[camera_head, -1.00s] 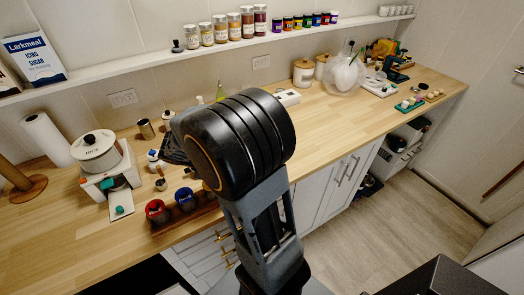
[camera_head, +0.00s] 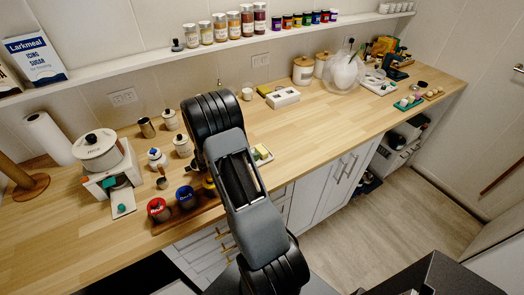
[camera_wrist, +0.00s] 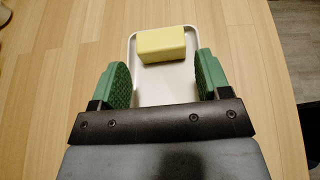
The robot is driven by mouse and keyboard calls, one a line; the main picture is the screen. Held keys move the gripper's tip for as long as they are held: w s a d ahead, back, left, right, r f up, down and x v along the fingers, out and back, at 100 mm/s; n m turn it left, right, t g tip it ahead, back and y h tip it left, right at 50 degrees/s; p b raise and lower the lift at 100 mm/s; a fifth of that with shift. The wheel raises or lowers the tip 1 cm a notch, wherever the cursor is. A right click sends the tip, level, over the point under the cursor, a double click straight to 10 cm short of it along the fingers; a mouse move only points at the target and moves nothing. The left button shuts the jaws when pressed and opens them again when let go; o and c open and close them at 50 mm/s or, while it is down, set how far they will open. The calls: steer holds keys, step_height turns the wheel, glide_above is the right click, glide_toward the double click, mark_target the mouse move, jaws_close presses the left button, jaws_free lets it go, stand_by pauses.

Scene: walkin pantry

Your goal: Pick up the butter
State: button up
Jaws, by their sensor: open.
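A pale yellow block of butter (camera_wrist: 161,45) lies on a white rectangular dish (camera_wrist: 167,95) in the wrist view. My gripper (camera_wrist: 162,74) is open, with one green-padded finger on each side of the dish. The butter sits just beyond the fingertips, between their lines, and nothing is held. In the head view, part of the dish with yellow butter (camera_head: 262,153) shows at the counter's front edge, just right of my arm. My gripper is hidden behind my arm there.
Red and blue-topped jars (camera_head: 186,198) stand on a wooden tray left of my arm. A white box (camera_head: 282,97) stands further back. The counter (camera_head: 320,125) right of the dish is clear.

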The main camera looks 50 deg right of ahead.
mark_target(260, 150)
steer(key=shift+p+x, duration=0.95)
steer(key=shift+x, duration=1.9)
steer(key=c, duration=0.6)
